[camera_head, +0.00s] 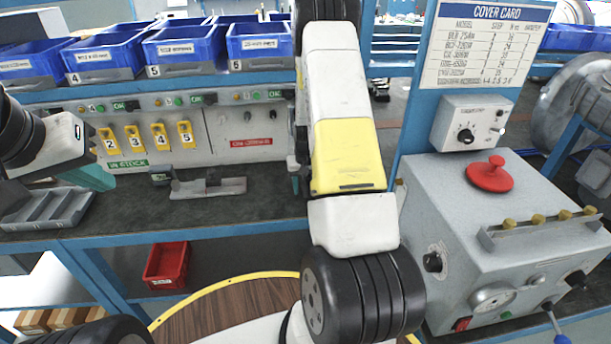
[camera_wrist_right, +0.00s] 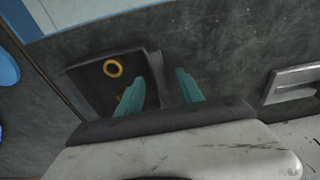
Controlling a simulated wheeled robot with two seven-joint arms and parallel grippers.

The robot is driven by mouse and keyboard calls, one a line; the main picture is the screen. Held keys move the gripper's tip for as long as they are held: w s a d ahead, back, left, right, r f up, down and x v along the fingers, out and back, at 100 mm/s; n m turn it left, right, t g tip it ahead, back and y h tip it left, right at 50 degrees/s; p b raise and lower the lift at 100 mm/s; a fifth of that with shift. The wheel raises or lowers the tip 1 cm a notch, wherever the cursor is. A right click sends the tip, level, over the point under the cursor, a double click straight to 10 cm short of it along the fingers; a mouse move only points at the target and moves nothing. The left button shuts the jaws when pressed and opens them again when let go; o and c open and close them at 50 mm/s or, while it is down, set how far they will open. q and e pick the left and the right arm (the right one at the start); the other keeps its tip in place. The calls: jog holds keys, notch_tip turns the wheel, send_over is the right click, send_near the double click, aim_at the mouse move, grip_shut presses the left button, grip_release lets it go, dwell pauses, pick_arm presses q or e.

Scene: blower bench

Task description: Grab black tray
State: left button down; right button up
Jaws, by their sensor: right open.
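The black tray (camera_wrist_right: 88,92) lies on the dark bench in the right wrist view, with a yellow ring and another small yellow part inside. My right gripper (camera_wrist_right: 160,76) is open at the tray's right side wall. One teal finger overlaps the tray's inside and the other is outside that wall; I cannot tell whether they touch it. In the head view my right arm crosses the middle and hides the tray; a bit of teal finger shows beside it. My left gripper (camera_head: 97,176) is over the bench at the left, its jaws unclear.
A grey compartment tray (camera_head: 45,208) and a grey metal holder (camera_head: 208,188) stand on the bench. Blue bins (camera_head: 190,50) line the shelf behind. A grey machine box (camera_head: 470,215) with a red knob is at the right. A red bin (camera_head: 166,268) sits below the bench.

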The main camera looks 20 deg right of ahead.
jog(key=shift+f, duration=0.1)
jog(key=shift+c, duration=0.4)
grip_shut()
